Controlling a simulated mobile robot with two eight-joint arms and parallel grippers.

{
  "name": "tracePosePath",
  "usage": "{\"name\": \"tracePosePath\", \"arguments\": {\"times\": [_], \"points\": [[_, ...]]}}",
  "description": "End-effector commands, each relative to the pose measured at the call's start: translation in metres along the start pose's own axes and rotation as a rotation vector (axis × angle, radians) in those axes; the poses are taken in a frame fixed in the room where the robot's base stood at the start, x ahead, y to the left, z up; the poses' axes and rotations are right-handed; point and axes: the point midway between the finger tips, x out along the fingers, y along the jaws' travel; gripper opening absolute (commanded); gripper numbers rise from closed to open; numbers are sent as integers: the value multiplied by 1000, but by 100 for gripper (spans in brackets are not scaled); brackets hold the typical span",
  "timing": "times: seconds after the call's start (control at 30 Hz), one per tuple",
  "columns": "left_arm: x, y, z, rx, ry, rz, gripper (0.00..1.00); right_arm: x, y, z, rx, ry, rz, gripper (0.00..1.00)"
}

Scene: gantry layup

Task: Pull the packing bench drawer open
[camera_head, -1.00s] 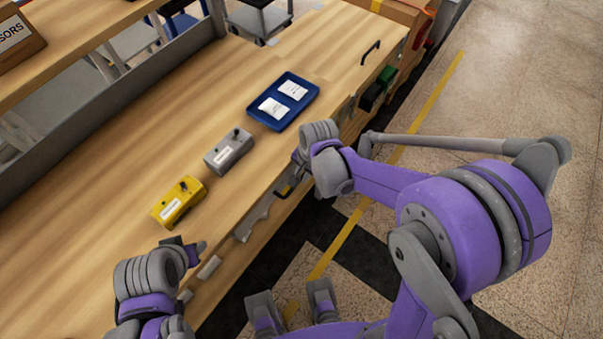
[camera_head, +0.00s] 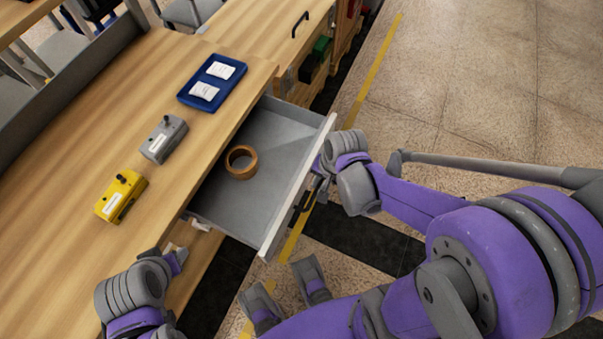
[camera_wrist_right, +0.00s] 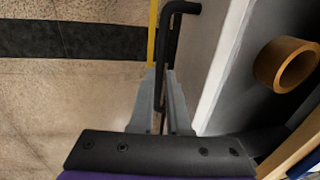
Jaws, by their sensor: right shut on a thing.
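The packing bench drawer (camera_head: 277,165) stands well out from the bench, its grey inside open to view. A brown ring, like a tape roll (camera_head: 240,162), lies in it. It also shows in the right wrist view (camera_wrist_right: 286,65). The drawer's black handle (camera_wrist_right: 170,40) is on its white front panel. My right gripper (camera_head: 318,188) is at the drawer front, shut on the handle. In the right wrist view its grey fingers (camera_wrist_right: 162,95) stand on either side of the black bar. My left gripper (camera_head: 178,258) is by the bench's front edge, its fingers partly hidden.
On the bench top (camera_head: 65,185) are a blue tray (camera_head: 188,97) with two white packets, a grey box (camera_head: 163,140) and a yellow box (camera_head: 122,197). Green and black bins (camera_head: 318,52) hang at the far end.

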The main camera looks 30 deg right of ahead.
Motion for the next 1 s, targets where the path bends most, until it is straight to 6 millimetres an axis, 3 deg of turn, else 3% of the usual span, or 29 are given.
{"name": "tracePosePath", "arguments": {"times": [0.1, 0.3, 0.83, 0.87, 0.9, 1.0], "points": [[-1, 0, -1, 0, 0, 0, 50, -4, 19, -1, 4, 3, -1, 0], [-2, 0, -1, 0, 1, 0, 50, -8, 39, -1, 2, 2, -1, 0], [-2, 0, -1, 0, 1, 0, 50, -9, 45, -1, 0, 1, -1, 0], [-2, 0, -1, 0, 1, 0, 50, -9, 45, -1, 0, 1, -1, 20], [-2, 0, -1, 0, 1, 0, 50, -9, 45, 0, 0, 1, -1, 27], [-2, 0, -1, 0, 1, 0, 50, -9, 45, 0, 0, 1, -1, 27]]}}
